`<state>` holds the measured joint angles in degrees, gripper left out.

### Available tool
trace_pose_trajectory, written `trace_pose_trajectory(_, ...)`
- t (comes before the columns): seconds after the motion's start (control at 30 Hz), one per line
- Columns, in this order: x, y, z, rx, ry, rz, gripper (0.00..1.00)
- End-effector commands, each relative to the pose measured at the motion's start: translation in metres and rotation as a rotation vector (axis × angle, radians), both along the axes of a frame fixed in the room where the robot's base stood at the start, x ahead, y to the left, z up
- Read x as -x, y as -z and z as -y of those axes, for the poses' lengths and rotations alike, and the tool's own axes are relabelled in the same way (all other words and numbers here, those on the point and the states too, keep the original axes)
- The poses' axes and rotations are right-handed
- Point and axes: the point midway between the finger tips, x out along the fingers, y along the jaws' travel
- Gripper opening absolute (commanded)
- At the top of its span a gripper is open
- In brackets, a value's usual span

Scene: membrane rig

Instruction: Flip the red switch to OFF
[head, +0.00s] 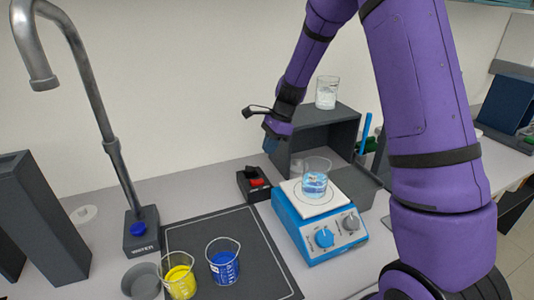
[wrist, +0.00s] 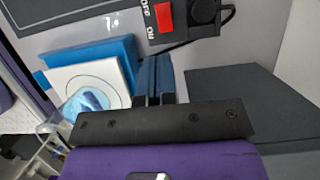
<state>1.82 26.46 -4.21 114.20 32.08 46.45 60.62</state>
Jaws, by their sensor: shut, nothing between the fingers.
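The red switch (head: 257,182) sits on a small black box (head: 243,190) on the bench, left of the blue hotplate. In the wrist view the red switch (wrist: 165,15) is at the top edge, with white OFF and ON lettering beside it on the black box (wrist: 183,33). I cannot tell which way the rocker is tipped. My gripper (head: 270,143) points down above and behind the box, apart from the switch. In the wrist view its blue fingertips (wrist: 156,62) are together and empty, below the switch in the picture.
The blue hotplate (head: 290,222) carries a beaker of blue liquid (head: 315,184). A dark open cabinet (head: 340,130) with a beaker (head: 326,92) on top stands behind it. Yellow (head: 179,280) and blue (head: 223,268) beakers and a tall faucet (head: 112,160) are at left.

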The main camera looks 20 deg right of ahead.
Motion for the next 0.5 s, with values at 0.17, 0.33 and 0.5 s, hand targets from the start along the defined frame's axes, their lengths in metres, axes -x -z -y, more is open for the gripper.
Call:
trace_pose_trajectory(0.17,0.0,0.0,0.0,0.0,0.0,0.0,0.0)
trace_pose_trajectory(0.33,0.0,-0.004,0.001,-0.006,0.0,0.001,0.0)
trace_pose_trajectory(0.5,0.0,-0.027,0.004,-0.046,0.0,0.004,0.0)
